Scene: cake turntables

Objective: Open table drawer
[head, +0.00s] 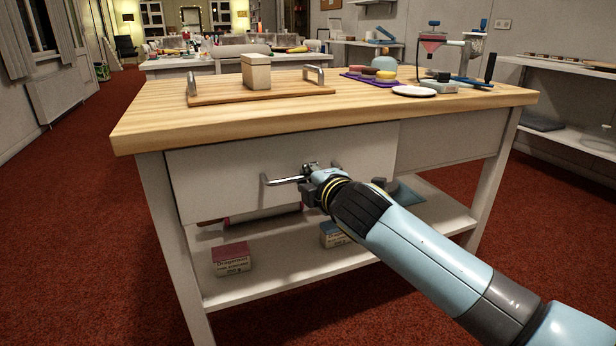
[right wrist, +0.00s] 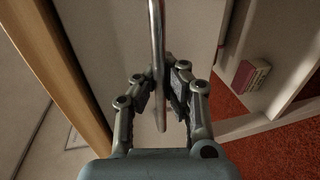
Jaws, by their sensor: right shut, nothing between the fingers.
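The table (head: 330,97) has a light wooden top and a wide white drawer front (head: 225,165) below its edge. A metal bar handle (head: 283,180) is fixed on the drawer front. It also shows in the right wrist view (right wrist: 157,50), running down from the top. My right gripper (head: 310,172) is at the right part of the handle. In the right wrist view its fingers (right wrist: 162,88) are close together on either side of the bar's line, and no firm hold shows. I cannot tell whether the drawer front stands slightly forward. My left gripper is not in view.
A wooden board (head: 215,100) with metal handles bears a box (head: 256,71) on the tabletop. A white plate (head: 413,91) lies at right. The lower shelf (head: 285,265) holds a pink-topped box (head: 232,257) and a blue-topped box (head: 333,235). Red carpet lies clear at left.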

